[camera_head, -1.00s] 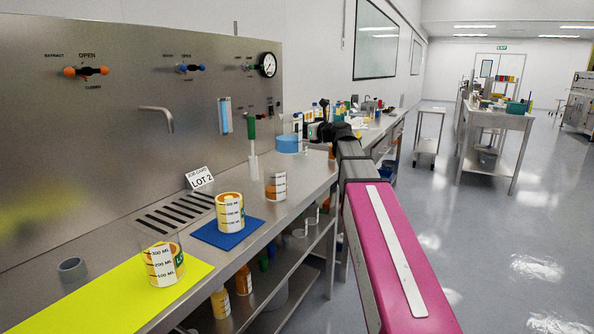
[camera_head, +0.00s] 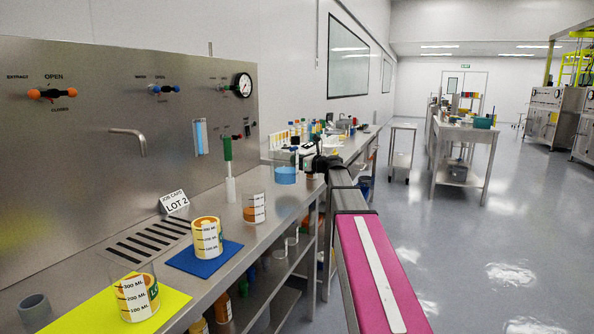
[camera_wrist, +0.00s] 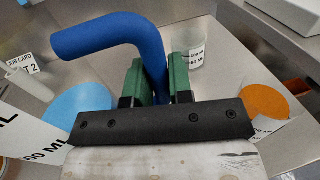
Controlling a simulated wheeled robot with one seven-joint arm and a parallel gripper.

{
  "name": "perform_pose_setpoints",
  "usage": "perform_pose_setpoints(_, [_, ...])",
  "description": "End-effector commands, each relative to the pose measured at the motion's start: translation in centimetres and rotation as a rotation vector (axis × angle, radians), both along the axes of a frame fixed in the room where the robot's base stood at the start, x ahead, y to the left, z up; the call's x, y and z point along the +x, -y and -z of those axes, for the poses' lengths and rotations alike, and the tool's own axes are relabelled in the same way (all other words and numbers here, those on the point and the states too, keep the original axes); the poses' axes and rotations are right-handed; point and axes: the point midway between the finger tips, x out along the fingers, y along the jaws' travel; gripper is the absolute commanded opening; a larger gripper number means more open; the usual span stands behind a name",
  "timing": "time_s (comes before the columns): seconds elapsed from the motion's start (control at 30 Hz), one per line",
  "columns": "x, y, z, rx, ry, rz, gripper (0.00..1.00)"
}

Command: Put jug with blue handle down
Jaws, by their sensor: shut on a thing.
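The jug's blue handle (camera_wrist: 130,38) is a thick bent bar in the wrist view. The green fingers of my gripper (camera_wrist: 163,82) are shut on its lower part. The jug's body cannot be made out clearly below the black gripper mount. In the head view my gripper (camera_head: 316,164) is small and dark at the far part of the bench, and the handle is not distinct there. I cannot tell whether the jug touches the bench. A clear vessel with blue contents (camera_head: 285,176) appears just left of my gripper.
Bottles and equipment crowd the bench behind my gripper.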

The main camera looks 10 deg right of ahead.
Motion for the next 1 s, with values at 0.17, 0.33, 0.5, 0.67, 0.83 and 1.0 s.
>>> perform_pose_setpoints(0.17, [-0.1,0.0,2.0,0.000,-0.001,0.000,0.00])
perform_pose_setpoints(0.33, [-0.1,0.0,3.7,0.001,-0.001,0.000,0.00])
perform_pose_setpoints(0.5, [0.0,0.0,3.7,0.001,0.001,0.000,0.00])
perform_pose_setpoints(0.67, [-0.1,0.0,3.9,0.000,0.000,0.000,0.00])
perform_pose_setpoints(0.83, [-0.1,0.0,4.0,-0.001,0.001,0.000,0.46])
perform_pose_setpoints(1.0, [0.0,0.0,3.9,-0.001,0.001,0.000,0.46])
